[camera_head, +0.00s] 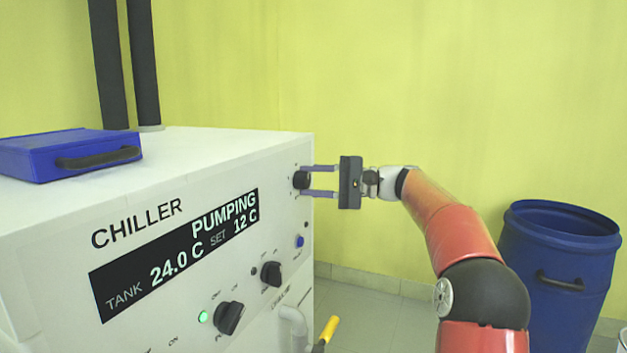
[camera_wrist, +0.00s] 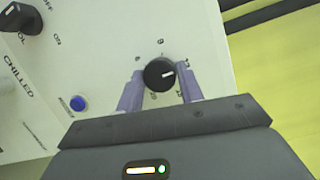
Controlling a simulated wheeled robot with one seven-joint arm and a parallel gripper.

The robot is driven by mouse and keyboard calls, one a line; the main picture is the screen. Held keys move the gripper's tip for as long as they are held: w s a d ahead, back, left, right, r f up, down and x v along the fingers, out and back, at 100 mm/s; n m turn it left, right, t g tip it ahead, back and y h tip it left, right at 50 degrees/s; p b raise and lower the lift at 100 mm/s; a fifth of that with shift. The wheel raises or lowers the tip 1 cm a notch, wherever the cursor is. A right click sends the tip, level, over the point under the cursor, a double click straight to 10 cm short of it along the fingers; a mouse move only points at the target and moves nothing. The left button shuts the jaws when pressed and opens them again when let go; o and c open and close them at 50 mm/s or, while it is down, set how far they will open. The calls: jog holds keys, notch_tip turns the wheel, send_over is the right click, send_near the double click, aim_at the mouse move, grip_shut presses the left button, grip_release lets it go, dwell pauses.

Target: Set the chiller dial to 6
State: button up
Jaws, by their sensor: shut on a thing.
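The chiller (camera_head: 210,300) is a white cabinet with a dark display (camera_head: 175,255) reading PUMPING, TANK 24.0 C and SET 12 C. The chiller dial (camera_head: 300,180) is a round black knob at the upper right of the front panel. My gripper (camera_head: 305,180) reaches it from the right, its two fingers on either side of the knob. In the wrist view the dial (camera_wrist: 159,75) sits between the two purple fingers of my gripper (camera_wrist: 160,88), which is shut on it. A white pointer line on the dial points right. The small scale numbers around it are partly hidden and hard to read.
Below the dial are a blue button (camera_head: 299,241), a black switch knob (camera_head: 271,273) and a larger black knob (camera_head: 230,317) beside a green lamp (camera_head: 203,317). A blue case (camera_head: 65,150) lies on top of the chiller. A blue drum (camera_head: 555,270) stands at the right.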

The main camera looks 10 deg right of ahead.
jog(key=n+h+b, duration=0.1)
jog(key=n+h, duration=0.1)
jog(key=n, duration=0.3)
jog(key=shift+n, duration=0.4)
jog(key=n+t+h+b, duration=0.1)
jog(key=n, duration=0.1)
jog(key=shift+n+b, duration=0.3)
jog(key=shift+n, duration=0.1)
jog(key=n+h+b, duration=0.1)
jog(key=n+b, duration=0.1)
jog(key=shift+s+a+n+t, duration=0.1)
jog(key=shift+s+n+t, duration=0.05)
jog(key=shift+n+t, duration=0.25)
jog(key=n+t+h, duration=0.1)
jog(key=n, duration=0.1)
jog(key=n+t+h, duration=0.1)
jog(key=n, duration=0.1)
jog(key=shift+s+r+b, duration=0.1)
jog(key=shift+b, duration=0.2)
jog(key=n+t, duration=0.1)
jog(key=n, duration=0.1)
jog(key=n+t+h, duration=0.1)
jog(key=n, duration=0.2)
jog(key=shift+a, duration=0.15)
jog(key=o, duration=1)
